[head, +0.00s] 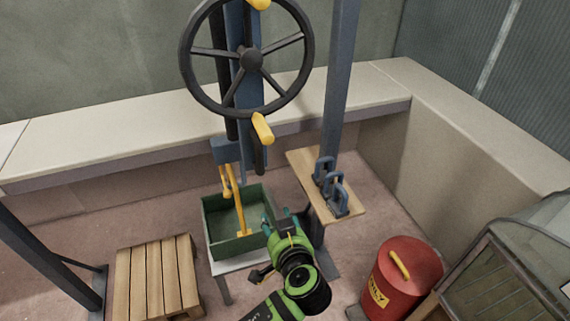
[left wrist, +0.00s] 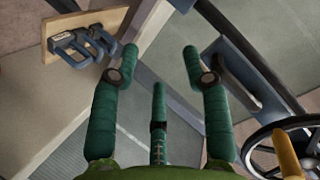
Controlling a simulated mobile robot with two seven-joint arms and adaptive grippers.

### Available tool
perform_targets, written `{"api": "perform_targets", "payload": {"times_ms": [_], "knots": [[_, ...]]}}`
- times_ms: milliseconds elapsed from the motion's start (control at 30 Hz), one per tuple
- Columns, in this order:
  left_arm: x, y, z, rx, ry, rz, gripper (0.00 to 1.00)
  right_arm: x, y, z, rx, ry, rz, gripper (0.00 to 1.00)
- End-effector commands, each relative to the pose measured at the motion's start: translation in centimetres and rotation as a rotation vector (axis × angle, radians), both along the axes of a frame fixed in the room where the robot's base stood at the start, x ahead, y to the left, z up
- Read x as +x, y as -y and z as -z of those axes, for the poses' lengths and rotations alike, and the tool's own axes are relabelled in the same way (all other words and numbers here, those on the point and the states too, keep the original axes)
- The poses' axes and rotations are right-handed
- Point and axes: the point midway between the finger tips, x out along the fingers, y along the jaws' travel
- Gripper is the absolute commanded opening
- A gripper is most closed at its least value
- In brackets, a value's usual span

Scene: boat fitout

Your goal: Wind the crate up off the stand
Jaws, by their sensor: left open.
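The green crate (head: 218,243) sits on a small pale stand (head: 228,266) in the head view. A yellow bar (head: 237,205) reaches down into it from a yellow hook (head: 226,188) under the blue post; I cannot tell if they are joined. The black handwheel (head: 205,101), with yellow handles at its top and bottom (head: 262,128), stands above the crate. It also shows in the left wrist view (left wrist: 254,145). My left gripper (head: 284,219) is open and empty, just right of the crate and well below the wheel. Its teal fingers (left wrist: 163,57) spread apart in the left wrist view. My right gripper is out of view.
A wooden board (head: 312,192) with blue clamps (head: 339,194) stands right of the crate. A wooden pallet (head: 154,277) lies on the floor at left. A red drum (head: 402,277) stands at lower right. A pale ledge (head: 92,140) runs along the back.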

Motion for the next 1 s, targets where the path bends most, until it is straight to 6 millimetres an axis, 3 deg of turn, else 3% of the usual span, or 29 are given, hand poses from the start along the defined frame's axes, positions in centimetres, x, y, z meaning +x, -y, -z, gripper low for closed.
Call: {"api": "perform_targets", "payload": {"times_ms": [33,100,200,333,433,567,1000], "knots": [[-0.2,0.8,-4.6,-0.037,0.082,-0.017,0.47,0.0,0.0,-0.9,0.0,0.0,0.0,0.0],[-1.2,1.3,-9.5,-0.095,0.185,-0.05,0.47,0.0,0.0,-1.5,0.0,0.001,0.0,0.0],[-3.0,1.6,-15.4,-0.188,0.312,-0.09,0.47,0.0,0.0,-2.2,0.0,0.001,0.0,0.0],[-5.3,1.5,-20.3,-0.296,0.428,-0.128,0.47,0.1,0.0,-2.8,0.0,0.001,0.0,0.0],[-6.4,1.2,-22.1,-0.347,0.47,-0.145,0.47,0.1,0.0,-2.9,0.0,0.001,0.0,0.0],[-6.5,1.0,-22.6,-0.364,0.486,-0.153,0.47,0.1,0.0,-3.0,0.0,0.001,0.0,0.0],[-2.8,0.0,-22.5,-0.357,0.486,-0.152,0.47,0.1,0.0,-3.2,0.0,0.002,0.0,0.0]]}}
